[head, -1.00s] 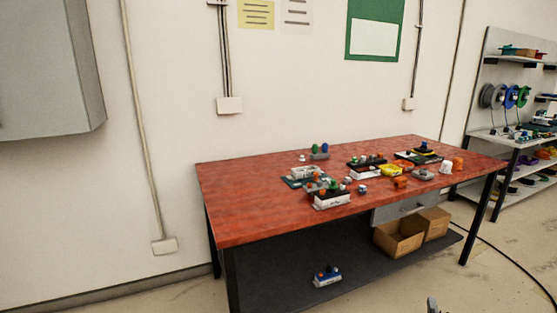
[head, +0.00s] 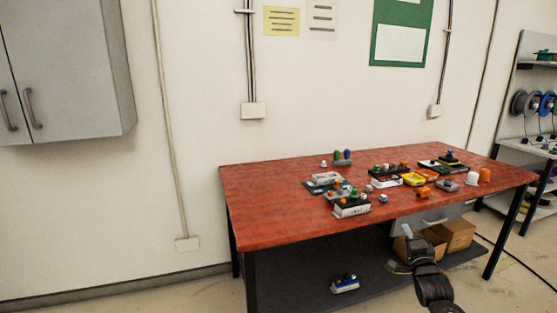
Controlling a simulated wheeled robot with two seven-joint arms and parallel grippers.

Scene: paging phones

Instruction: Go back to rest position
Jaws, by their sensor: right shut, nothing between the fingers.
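My right gripper (head: 401,250) shows at the lower right of the head view, on a black arm coming up from the bottom edge. It is shut and empty. It appears in front of the open space under the red table (head: 275,205), below the tabletop's front edge in the picture. It overlaps the view of the cardboard boxes (head: 452,235). Whether it touches anything there I cannot tell. My left gripper is not in view.
Several small devices and parts crowd the tabletop's middle and right; its left part is bare. A blue and white device (head: 345,284) lies on the dark lower shelf (head: 290,285). A grey wall cabinet (head: 75,65) hangs at left. Shelves (head: 530,150) stand at right.

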